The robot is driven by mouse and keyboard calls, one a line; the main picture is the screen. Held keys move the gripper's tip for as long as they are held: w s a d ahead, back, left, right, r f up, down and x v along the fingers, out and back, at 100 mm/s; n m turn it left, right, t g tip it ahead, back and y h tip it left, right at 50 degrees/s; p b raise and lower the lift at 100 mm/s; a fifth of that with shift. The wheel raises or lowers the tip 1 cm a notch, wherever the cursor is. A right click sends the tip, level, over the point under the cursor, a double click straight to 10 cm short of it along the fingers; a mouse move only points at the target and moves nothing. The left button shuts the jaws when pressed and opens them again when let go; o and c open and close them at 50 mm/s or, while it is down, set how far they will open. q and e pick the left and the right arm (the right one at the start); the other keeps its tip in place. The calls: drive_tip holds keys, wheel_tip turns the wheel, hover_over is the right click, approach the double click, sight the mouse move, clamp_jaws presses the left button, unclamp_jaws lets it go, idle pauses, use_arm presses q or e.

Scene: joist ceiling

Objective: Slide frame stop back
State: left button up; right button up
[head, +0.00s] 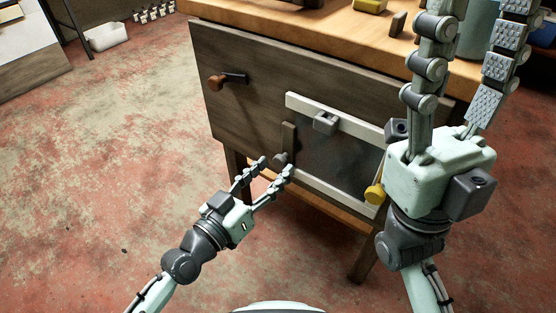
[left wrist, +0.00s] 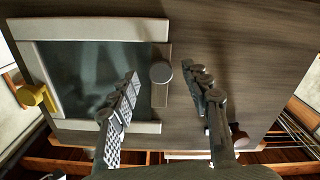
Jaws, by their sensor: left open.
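A pale frame (head: 304,103) around a dark glassy panel (head: 335,155) is on the cabinet front. A short wooden strip with a round grey knob (head: 281,158) stands at the frame's left side and looks like the frame stop. My left gripper (head: 277,164) is open and empty, its fingertips close to this knob. In the left wrist view, the grey knob (left wrist: 161,72) shows between the two spread fingers (left wrist: 163,80). I cannot tell whether they touch it. My right gripper (head: 473,22) points up, fingers apart and empty, its tips cut off by the picture's top.
A grey block (head: 325,122) sits on the frame's top rail, and a yellow knob (head: 374,194) at its right. A brown knob on a dark latch (head: 225,80) is at the cabinet's upper left. The wooden top (head: 300,22) carries several items. The floor at left is mostly clear.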

sight(278, 164)
use_arm(q)
drive_tip(key=shift+x, duration=1.65)
drive_tip(key=shift+c, duration=0.3)
clamp_jaws()
